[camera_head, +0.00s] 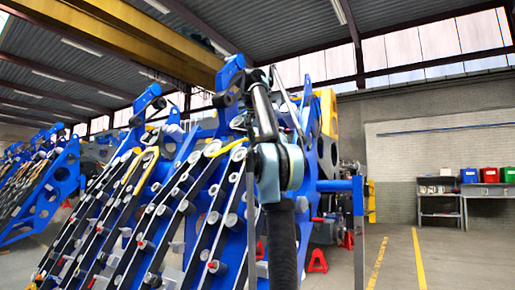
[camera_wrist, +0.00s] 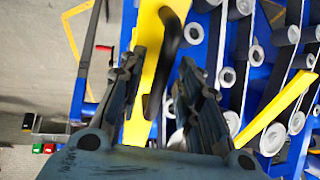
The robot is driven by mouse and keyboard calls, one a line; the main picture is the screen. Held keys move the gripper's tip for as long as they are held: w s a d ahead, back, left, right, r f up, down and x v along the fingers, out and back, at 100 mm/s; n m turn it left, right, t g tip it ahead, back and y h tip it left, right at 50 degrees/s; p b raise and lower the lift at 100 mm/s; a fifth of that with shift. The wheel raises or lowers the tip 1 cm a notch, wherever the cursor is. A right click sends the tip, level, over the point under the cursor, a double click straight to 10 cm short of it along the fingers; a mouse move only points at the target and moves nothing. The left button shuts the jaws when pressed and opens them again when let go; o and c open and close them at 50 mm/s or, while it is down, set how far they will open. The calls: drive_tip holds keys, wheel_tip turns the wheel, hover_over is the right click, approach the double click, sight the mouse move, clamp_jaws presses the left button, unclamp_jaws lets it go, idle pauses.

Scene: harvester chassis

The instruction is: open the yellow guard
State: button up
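The yellow guard (camera_wrist: 146,40) shows in the wrist view as a long yellow panel running down the picture between my fingers. A black curved handle (camera_wrist: 170,45) lies along the panel. My gripper (camera_wrist: 158,64) is open, with one finger left of the handle and the other right of it. I see gaps on both sides and no clear contact. The lower end of the panel is hidden behind my gripper. In the head view, my arm covers part of the machine, and I cannot make out the fingers or the handle there.
The blue harvester chassis (camera_head: 330,158) with slanted rows of rollers fills the left and middle of the head view. Red stands (camera_head: 317,261) are on the floor by it. A workbench with coloured bins (camera_head: 489,175) stands at the far right. The floor (camera_head: 455,257) at right is clear.

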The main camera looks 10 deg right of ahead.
drive_tip(key=shift+r, duration=0.1)
drive_tip(key=shift+v, duration=2.3)
drive_tip(key=s+a, duration=0.5)
drive_tip(key=s, duration=0.6)
